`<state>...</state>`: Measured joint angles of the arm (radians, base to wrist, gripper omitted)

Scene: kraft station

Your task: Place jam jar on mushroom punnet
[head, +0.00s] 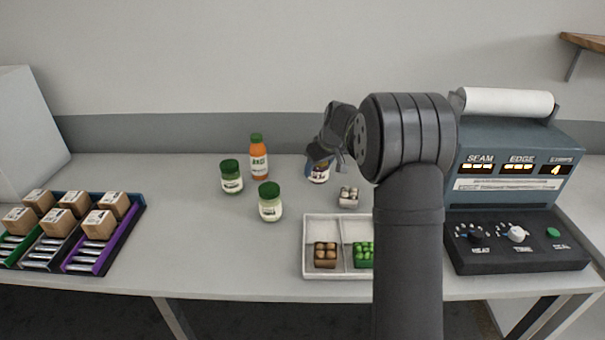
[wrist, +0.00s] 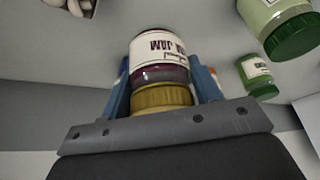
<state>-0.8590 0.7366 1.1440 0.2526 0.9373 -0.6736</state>
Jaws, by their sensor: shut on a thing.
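The jam jar (wrist: 160,58) has a white label, dark purple contents and a gold lid. My gripper (wrist: 165,85) is shut on it, with a blue finger on each side in the wrist view. In the head view the jar (head: 318,174) shows just below my gripper (head: 320,160), partly hidden by it. The mushroom punnet (head: 348,197), a small tray of pale mushrooms, stands on the table to the lower right of the jar. It also shows at the top left edge of the wrist view (wrist: 72,5), cut off.
Two green-lidded jars (head: 231,177) (head: 270,203) and an orange bottle (head: 258,158) stand left of the gripper. A white tray (head: 309,228) holds brown and green punnets in front. A sealing machine (head: 515,190) is at right, and a rack of boxes (head: 135,215) at left.

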